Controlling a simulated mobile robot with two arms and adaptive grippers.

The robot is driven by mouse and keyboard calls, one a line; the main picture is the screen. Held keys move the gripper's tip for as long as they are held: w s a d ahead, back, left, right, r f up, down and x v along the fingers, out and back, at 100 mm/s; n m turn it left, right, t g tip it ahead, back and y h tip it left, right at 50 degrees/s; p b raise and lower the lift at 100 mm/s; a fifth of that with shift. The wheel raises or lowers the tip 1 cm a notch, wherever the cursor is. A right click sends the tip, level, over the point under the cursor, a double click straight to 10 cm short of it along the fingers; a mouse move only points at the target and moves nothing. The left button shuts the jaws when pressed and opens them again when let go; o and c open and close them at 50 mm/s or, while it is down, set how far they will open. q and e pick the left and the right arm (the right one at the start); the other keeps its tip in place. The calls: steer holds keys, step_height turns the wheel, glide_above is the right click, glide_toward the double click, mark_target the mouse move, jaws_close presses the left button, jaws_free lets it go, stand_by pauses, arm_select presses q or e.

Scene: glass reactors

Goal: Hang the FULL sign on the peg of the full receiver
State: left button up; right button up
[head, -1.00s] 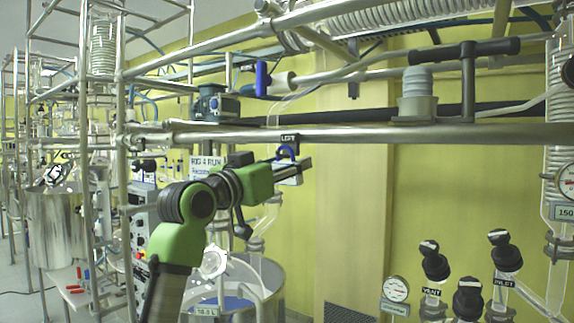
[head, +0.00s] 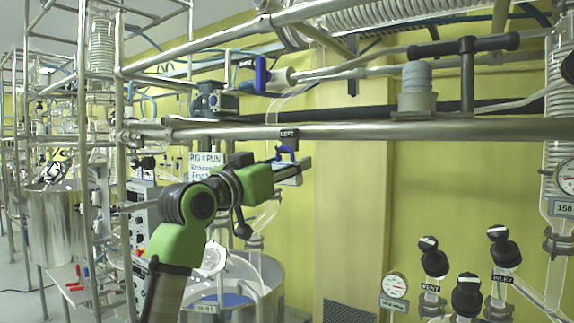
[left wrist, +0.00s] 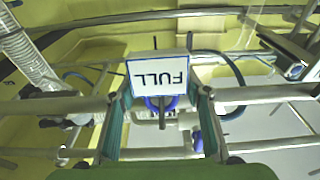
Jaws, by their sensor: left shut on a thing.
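The FULL sign (left wrist: 160,78) is a white plate with black letters that read upside down in the left wrist view. It sits between the fingertips of my left gripper (left wrist: 165,100), which is shut on it. In the head view the left gripper (head: 288,170) holds the sign, seen nearly edge-on, just below a metal rail (head: 380,131). A blue hook (head: 285,152) rises above the sign close under a black LEFT tag (head: 288,133) on the rail. I cannot tell whether the hook touches anything. No peg can be made out clearly. My right gripper is not in view.
A glass vessel (head: 268,270) stands below the left arm. A RIG 4 RUN notice (head: 205,163) is behind the arm. A gauge (head: 395,286) and several black-capped ports (head: 433,260) are at lower right. Pipes and frame bars surround the gripper; the space right of it is open.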

arm_select(q)
steer(key=o, duration=1.2)
steer(key=shift+c, duration=0.9)
steer(key=shift+s+a+f+b, duration=0.1)
steer(key=shift+s+a+b, duration=0.2)
steer(key=shift+s+b, duration=0.05)
steer(key=b+v, duration=0.3)
steer(key=v, duration=0.3)
